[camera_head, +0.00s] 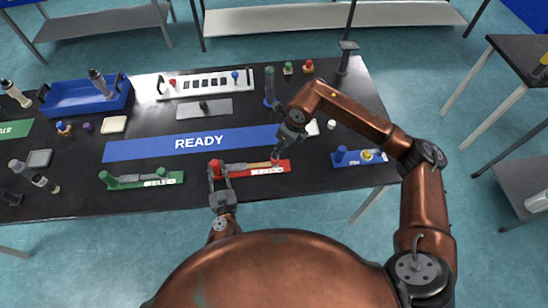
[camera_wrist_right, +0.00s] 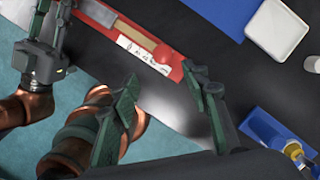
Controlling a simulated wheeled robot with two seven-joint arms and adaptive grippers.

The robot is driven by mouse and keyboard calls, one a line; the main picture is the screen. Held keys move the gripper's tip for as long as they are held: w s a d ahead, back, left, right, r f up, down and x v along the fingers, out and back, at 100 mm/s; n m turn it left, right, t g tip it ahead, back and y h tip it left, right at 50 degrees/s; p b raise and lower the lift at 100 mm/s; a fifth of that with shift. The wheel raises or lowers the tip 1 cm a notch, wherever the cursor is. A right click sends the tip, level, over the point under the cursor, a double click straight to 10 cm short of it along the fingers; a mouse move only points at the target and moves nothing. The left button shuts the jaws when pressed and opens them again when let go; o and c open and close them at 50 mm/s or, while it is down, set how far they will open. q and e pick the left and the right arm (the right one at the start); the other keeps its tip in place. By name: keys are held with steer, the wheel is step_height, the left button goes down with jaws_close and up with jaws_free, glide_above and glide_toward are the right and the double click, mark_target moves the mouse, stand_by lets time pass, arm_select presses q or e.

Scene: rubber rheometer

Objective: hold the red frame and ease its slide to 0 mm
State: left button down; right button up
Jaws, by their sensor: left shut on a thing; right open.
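The red frame (camera_head: 284,167) lies flat near the table's front edge, with a white scale strip, a grey bar and a tan strip along it. It also shows in the right wrist view (camera_wrist_right: 178,70), with a red knob (camera_wrist_right: 163,54) at the tan strip's end. My left gripper (camera_head: 215,172) is shut on the frame's left end, around its red post; it shows at the upper left of the wrist view. My right gripper (camera_head: 277,153) is open above the frame's right end; its fingers (camera_wrist_right: 160,76) are spread and empty. The exact scale reading is too small to tell.
A green frame (camera_head: 142,181) lies to the left and a blue one (camera_head: 356,160) to the right. A blue READY strip (camera_head: 150,148) lies behind the red frame. A white dish (camera_wrist_right: 280,28) and small white cup (camera_head: 332,125) stand to the right. Bare black table surrounds the frame.

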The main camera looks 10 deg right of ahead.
mark_target(275, 162)
steer(key=shift+m+t+y, duration=0.4)
steer(key=shift+t, duration=0.3)
steer(key=x, duration=0.6)
steer(key=s+d+x, duration=0.1)
steer(key=x, duration=0.3)
steer(key=shift+d+f, duration=0.1)
steer(key=shift+f, duration=0.15)
steer(key=shift+c, duration=0.7)
steer(key=shift+w, duration=0.1)
jaws_close()
